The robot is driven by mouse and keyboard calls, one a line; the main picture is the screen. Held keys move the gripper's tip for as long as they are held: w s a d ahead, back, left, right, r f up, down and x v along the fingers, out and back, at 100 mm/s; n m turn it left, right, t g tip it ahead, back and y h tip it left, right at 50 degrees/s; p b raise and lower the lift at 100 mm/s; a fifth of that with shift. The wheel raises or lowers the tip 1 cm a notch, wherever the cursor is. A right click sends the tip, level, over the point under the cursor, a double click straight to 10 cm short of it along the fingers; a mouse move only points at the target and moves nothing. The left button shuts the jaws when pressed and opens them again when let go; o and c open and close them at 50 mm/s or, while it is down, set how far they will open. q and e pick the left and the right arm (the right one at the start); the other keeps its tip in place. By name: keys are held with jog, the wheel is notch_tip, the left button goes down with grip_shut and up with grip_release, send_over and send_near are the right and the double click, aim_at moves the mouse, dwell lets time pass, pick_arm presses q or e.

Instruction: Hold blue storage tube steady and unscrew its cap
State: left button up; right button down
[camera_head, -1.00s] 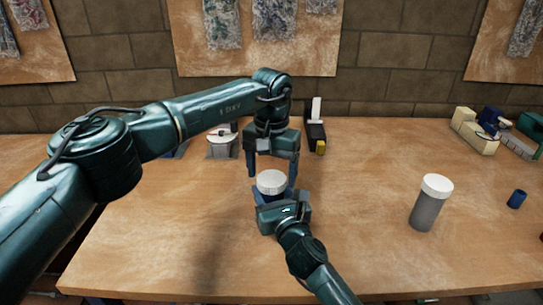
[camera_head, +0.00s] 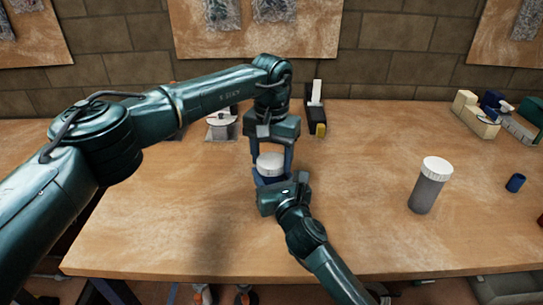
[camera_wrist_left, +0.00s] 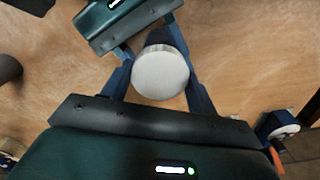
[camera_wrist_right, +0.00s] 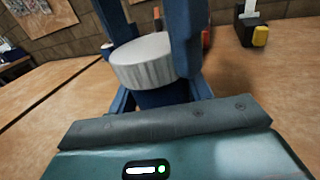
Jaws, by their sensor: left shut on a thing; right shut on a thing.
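The blue storage tube stands upright, its dark blue body (camera_wrist_right: 163,97) showing below its ribbed white cap (camera_head: 270,163) in the right wrist view. My left gripper (camera_head: 272,159) comes down from above with one finger on each side of the cap and is shut on it. The cap also shows between its fingers in the left wrist view (camera_wrist_left: 160,75). My right gripper (camera_head: 271,184) reaches in low from the front and is shut on the tube's body. The body is mostly hidden by the cap and grippers in the head view.
A grey tube with a white cap (camera_head: 428,186) stands to the right on the wooden table (camera_head: 350,225). A small blue cylinder (camera_head: 515,183) is farther right. A black and yellow object (camera_head: 316,115) and equipment (camera_head: 484,114) are at the back. The front right area is clear.

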pick_arm(q)
jog(key=n, duration=1.3)
jog(key=shift+r+n, duration=0.1)
jog(key=shift+n, duration=0.2)
jog(key=n, duration=0.6)
jog(key=shift+n, duration=0.3)
jog(key=n, duration=0.8)
jog(key=shift+n, duration=0.4)
jog(key=n, duration=1.2)
jog(key=shift+n, duration=0.4)
jog(key=n, duration=0.6)
jog(key=shift+r+n, duration=0.1)
jog(key=shift+n, duration=0.2)
jog(key=n, duration=0.5)
jog(key=shift+n, duration=0.4)
jog(key=shift+r, duration=0.25)
jog(key=shift+r, duration=0.85)
